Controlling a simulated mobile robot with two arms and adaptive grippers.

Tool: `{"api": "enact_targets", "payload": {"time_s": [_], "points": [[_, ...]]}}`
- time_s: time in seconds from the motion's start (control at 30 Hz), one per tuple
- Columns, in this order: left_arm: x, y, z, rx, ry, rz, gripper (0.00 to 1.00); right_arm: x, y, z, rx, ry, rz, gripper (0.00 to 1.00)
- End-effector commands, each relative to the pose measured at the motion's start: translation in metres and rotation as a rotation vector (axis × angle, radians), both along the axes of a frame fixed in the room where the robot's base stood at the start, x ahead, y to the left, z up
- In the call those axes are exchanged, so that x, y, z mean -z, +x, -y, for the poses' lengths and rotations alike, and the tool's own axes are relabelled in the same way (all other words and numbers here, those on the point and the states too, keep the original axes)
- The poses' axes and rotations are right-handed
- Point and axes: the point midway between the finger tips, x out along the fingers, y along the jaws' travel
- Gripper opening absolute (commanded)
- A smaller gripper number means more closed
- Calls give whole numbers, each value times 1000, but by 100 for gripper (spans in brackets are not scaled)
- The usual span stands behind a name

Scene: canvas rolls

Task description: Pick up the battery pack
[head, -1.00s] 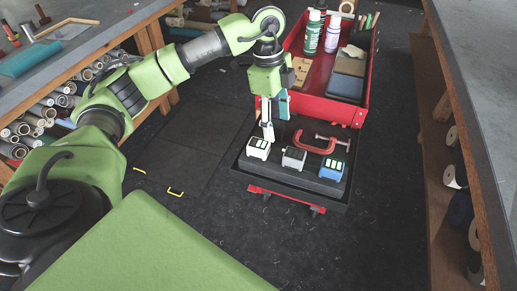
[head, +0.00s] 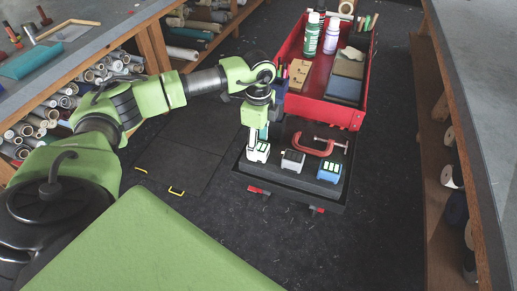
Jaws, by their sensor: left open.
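Three small boxy packs stand in a row on the black lower deck of the red cart. The left one is white (head: 258,153) with green marks on top, the middle one is grey (head: 292,161), and the right one is blue (head: 329,170) with pale green marks on top. I cannot tell which is meant as the battery pack. My left gripper (head: 257,142) points down over the white pack with its jaws open. Its fingertips are at or just above that pack's top; contact is unclear. My right gripper is out of view.
A red C-clamp (head: 318,146) lies behind the grey and blue packs. The red cart tray (head: 348,113) beyond holds bottles, boxes and pens. Workbenches (head: 120,32) with rolls below flank the dark floor on the left and right.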

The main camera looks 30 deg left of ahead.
Motion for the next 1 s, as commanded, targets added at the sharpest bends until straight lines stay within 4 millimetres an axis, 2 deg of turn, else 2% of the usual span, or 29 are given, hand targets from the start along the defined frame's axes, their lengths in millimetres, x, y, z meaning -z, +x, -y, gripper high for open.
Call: {"api": "enact_targets", "payload": {"time_s": [0.03, 0.2, 0.43, 0.47, 0.6, 0.63, 1.0], "points": [[5, -1, 0, 0, 0, -4, 54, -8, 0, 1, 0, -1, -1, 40], [24, 0, 0, 0, -1, -1, 54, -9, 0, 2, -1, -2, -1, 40], [26, 0, 0, 0, -1, 0, 54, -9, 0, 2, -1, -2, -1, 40], [26, 0, 0, 0, -1, 0, 52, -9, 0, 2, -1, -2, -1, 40], [26, 0, 0, 0, -1, 0, 15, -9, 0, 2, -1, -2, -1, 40], [26, 0, 0, 0, -1, 0, 13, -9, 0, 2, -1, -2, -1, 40], [24, 0, 0, 0, -1, 2, 13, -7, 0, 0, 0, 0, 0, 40]]}}
